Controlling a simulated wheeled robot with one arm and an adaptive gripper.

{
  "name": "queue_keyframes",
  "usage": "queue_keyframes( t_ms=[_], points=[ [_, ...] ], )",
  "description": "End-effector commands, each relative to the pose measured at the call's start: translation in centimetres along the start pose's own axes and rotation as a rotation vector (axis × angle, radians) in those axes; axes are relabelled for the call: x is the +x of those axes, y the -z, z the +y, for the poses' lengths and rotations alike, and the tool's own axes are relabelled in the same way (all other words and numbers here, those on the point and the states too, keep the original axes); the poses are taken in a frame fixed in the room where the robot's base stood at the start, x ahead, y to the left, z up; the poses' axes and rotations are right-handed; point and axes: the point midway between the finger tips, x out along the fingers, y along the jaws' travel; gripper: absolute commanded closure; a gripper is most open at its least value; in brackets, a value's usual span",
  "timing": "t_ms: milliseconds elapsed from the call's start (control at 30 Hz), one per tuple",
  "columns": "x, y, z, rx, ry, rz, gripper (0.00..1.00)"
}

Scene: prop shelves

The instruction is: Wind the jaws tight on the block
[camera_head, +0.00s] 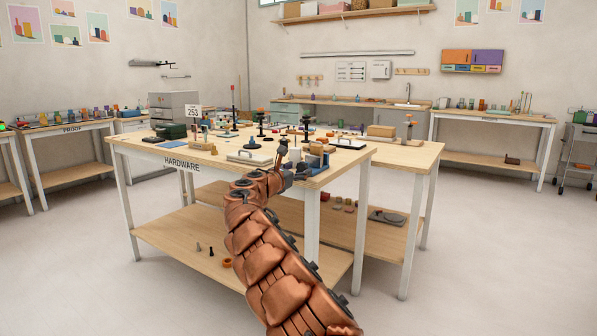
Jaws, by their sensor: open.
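A small blue vise (313,166) stands at the near right corner of the table labelled HARDWARE. A tan block (317,149) shows at the vise; I cannot tell how closely the jaws sit against it. My gripper (288,160) is open at the left side of the vise, at the end of my copper-coloured arm. It looks very close to the vise, but I cannot tell whether it touches. The vise's handle is too small or hidden to make out.
The HARDWARE table (222,166) is crowded with small items. A grey lidded tray (250,157) lies left of my gripper, and another tray (347,143) lies behind the vise. Black stands with knobs (261,127) rise farther back.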

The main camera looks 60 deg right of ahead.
Motion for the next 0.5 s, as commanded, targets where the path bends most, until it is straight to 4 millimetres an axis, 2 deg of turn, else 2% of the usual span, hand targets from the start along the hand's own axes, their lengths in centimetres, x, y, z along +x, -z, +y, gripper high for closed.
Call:
queue_keyframes(
  t_ms=[500],
  points=[
    [0.53, 0.02, -0.12, 0.0, 0.002, 0.0, 0.35]
  ],
)
